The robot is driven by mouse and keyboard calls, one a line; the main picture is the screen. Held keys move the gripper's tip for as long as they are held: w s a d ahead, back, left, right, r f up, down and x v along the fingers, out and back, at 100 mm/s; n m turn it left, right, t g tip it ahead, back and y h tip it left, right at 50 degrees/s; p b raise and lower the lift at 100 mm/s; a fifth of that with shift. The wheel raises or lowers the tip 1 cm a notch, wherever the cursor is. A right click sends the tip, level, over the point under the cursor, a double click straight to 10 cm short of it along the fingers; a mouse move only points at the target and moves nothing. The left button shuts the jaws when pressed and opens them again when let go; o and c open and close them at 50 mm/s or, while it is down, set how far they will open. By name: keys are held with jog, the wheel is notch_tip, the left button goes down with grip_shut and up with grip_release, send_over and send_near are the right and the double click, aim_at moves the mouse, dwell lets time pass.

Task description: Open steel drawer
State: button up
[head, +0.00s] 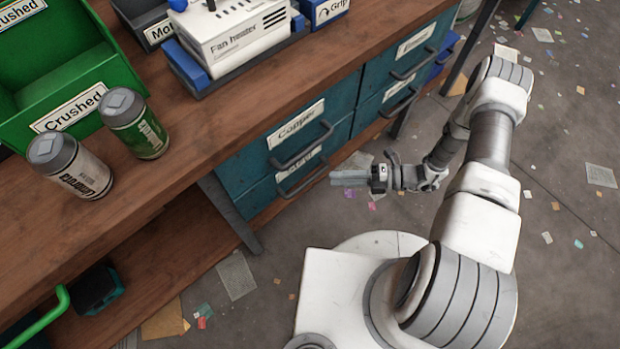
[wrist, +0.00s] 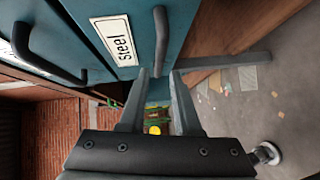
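The steel drawer (wrist: 113,38) shows in the wrist view as a teal front with a white "steel" label and a dark bar handle (wrist: 160,38). In the head view, the lower left drawer (head: 262,192) below the "Copper" drawer appears to be it, its label partly covered by the handle above. It looks shut. My gripper (head: 340,178) is in front of this drawer's handle, to its right in the head view. In the wrist view, the fingers (wrist: 160,75) are apart with nothing between them. The handle lies just beyond the fingertips, in line with the gap; I see no contact.
The "Copper" drawer (head: 290,133) has its own protruding handle (head: 305,150) just above. More teal drawers (head: 400,70) are to the right. The floor in front carries scattered scraps.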

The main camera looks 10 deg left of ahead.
aim_at(310, 178)
jog(key=a, duration=0.5)
jog(key=a+f+b, duration=0.1)
jog(key=a, duration=0.2)
jog(key=shift+s+a+f, duration=0.1)
jog(key=shift+s+a, duration=0.05)
jog(key=shift+s, duration=0.25)
grip_shut()
dwell(0.9)
